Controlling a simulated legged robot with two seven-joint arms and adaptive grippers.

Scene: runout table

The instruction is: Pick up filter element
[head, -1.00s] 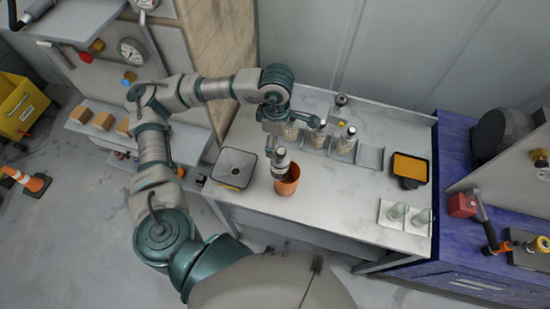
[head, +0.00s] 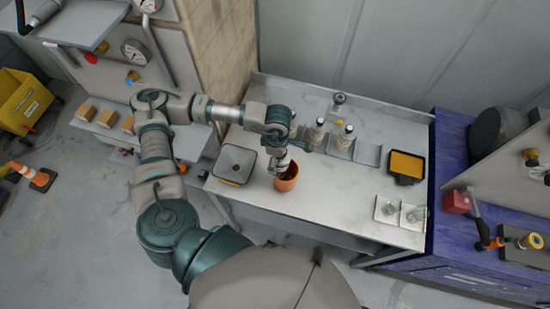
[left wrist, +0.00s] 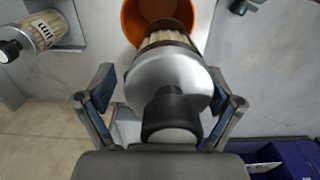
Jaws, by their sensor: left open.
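The filter element (left wrist: 172,75) has a silver cap, a black knob and a pale pleated body. In the left wrist view its pleated end reaches into the mouth of the orange cup (left wrist: 150,15). In the head view the orange cup (head: 286,180) stands on the table, with the element's silver cap (head: 280,165) above its rim. My left gripper (left wrist: 165,97) is open, with one finger on each side of the cap. I cannot tell whether the fingers touch it. The arm partly hides the element in the head view. My right gripper is not in view.
A square tray (head: 232,177) stands left of the cup. Other filter elements (head: 346,137) stand in a rack behind. A yellow-topped black tray (head: 406,165) and two clear glass pieces on white plates (head: 388,207) are at the right. The table's middle is clear.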

